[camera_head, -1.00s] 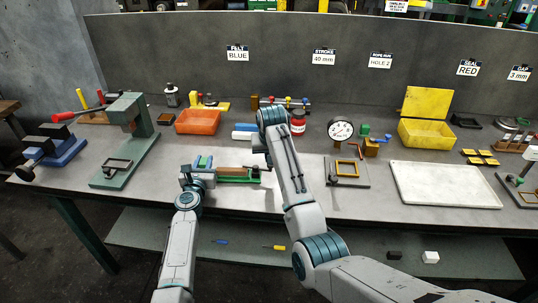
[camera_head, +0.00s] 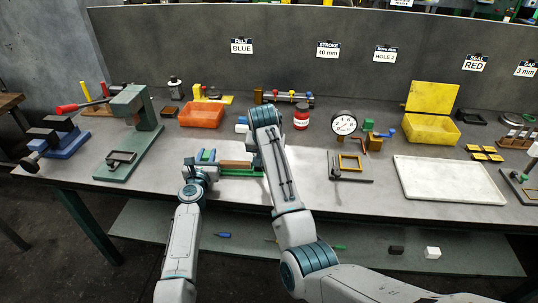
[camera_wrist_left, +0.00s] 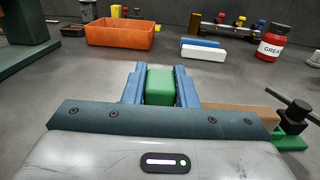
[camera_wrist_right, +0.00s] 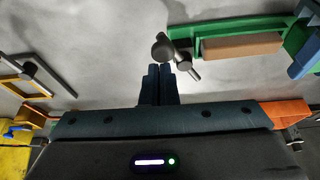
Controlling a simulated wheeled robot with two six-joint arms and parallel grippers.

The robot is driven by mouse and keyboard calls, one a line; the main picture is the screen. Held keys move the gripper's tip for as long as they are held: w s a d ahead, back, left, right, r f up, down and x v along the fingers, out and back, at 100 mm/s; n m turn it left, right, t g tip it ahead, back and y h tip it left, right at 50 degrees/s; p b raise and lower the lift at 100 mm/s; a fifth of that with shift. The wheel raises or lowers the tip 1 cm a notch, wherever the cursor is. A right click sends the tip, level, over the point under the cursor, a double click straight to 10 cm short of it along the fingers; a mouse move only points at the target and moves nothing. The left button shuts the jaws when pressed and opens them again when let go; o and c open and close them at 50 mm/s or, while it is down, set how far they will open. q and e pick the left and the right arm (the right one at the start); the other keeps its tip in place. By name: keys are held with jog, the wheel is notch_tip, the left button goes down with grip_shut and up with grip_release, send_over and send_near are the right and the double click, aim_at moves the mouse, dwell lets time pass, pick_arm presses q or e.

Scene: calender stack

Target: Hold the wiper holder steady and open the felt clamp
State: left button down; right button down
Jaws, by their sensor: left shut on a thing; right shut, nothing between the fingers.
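The wiper holder (camera_head: 240,171) is a green base with a tan felt block (camera_wrist_right: 242,46) on it, lying on the table's front middle. My left gripper (camera_head: 206,156) is shut on the holder's green end block (camera_wrist_left: 160,87), a blue finger on each side. The felt clamp's dark screw with its crossbar handle (camera_wrist_right: 165,48) stands at the holder's other end; it also shows in the left wrist view (camera_wrist_left: 292,118). My right gripper (camera_wrist_right: 161,70) is shut and empty, its tips close to the handle; contact cannot be told. In the head view my right arm hides the clamp.
An orange bin (camera_head: 201,115), white and blue bars (camera_wrist_left: 203,48) and a red grease jar (camera_head: 301,116) stand behind the holder. A dial gauge (camera_head: 344,124) and a small fixture (camera_head: 350,163) are to the right. A white board (camera_head: 450,181) lies farther right.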

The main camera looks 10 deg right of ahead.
jog(key=shift+w, duration=0.1)
jog(key=shift+w+a, duration=0.1)
jog(key=shift+w, duration=0.6)
jog(key=shift+w+d+r, duration=0.1)
jog(key=shift+w+d, duration=0.15)
jog(key=shift+d, duration=0.05)
notch_tip(320, 180, up, 10)
jog(key=shift+a, duration=0.15)
dwell(0.3)
jog(key=shift+s, duration=0.1)
